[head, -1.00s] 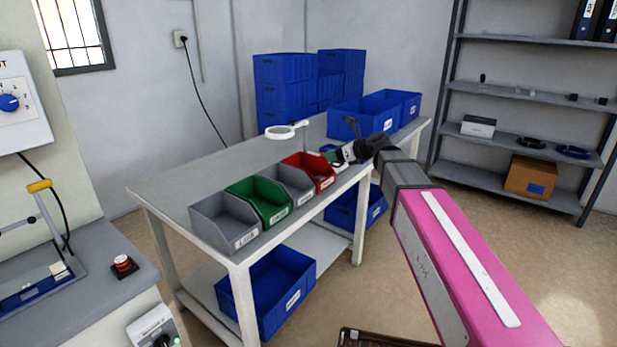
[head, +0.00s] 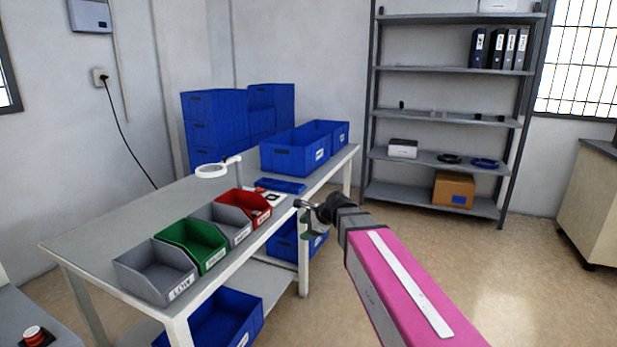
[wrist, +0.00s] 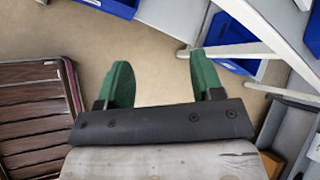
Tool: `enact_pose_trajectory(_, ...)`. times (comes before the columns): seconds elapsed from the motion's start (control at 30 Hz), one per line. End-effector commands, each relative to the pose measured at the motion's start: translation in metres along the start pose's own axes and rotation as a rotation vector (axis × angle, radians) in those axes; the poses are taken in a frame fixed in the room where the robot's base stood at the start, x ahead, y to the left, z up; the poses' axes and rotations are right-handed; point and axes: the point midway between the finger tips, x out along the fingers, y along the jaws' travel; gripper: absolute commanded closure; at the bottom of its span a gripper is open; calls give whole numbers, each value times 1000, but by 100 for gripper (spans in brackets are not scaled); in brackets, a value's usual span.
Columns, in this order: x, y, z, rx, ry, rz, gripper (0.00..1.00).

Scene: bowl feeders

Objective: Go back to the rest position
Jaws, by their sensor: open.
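My gripper (wrist: 164,84) shows in the wrist view with its two green fingers spread apart and nothing between them. Bare floor lies below the gap. In the head view my gripper (head: 303,217) is small and partly hidden by my wrist. It is beside the right front edge of the work table (head: 95,218), near the red bin (head: 244,208), and clear of the tabletop. My pink arm reaches in from the lower right.
Grey and green bins (head: 192,243) line the table front. Blue crates (head: 294,152) stand on the table's far end, others below. A shelf rack (head: 445,122) stands at the back. A brown slatted thing (wrist: 35,115) lies left in the wrist view. Floor is open at right.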

Motion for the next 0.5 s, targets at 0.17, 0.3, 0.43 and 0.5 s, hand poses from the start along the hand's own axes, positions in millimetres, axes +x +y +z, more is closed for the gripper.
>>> enact_pose_trajectory(0.17, -6, 78, -75, -378, 155, 176, 39)
enact_pose_trajectory(0.3, -18, 136, -126, -674, 221, 363, 39)
enact_pose_trajectory(0.43, -33, 187, -165, -919, 228, 550, 39)
enact_pose_trajectory(0.5, -41, 209, -180, -1026, 215, 639, 39)
